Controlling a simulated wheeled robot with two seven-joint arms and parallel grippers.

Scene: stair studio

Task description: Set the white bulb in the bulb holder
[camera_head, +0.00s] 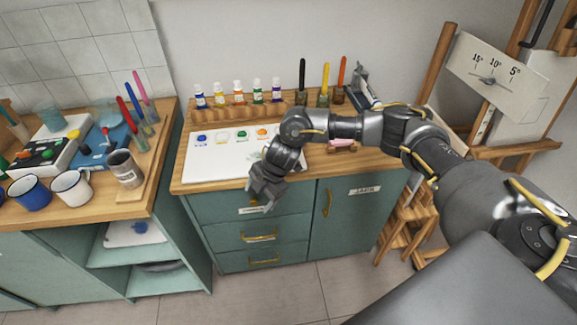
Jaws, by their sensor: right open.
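My right gripper (266,203) hangs with its fingers down, open and apparently empty, in front of the cabinet's front edge and the top drawer (252,206). My right arm reaches in from the right across the counter and hides part of it. I cannot make out a white bulb or a bulb holder in this view. My left gripper is not in view.
A white palette (205,165) with paint dabs lies on the wooden counter (192,186). Paint bottles (239,93) and brushes (325,80) stand behind. A pink item (342,147) lies beside my arm. Mugs (72,187) stand left; an easel (437,75) stands right.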

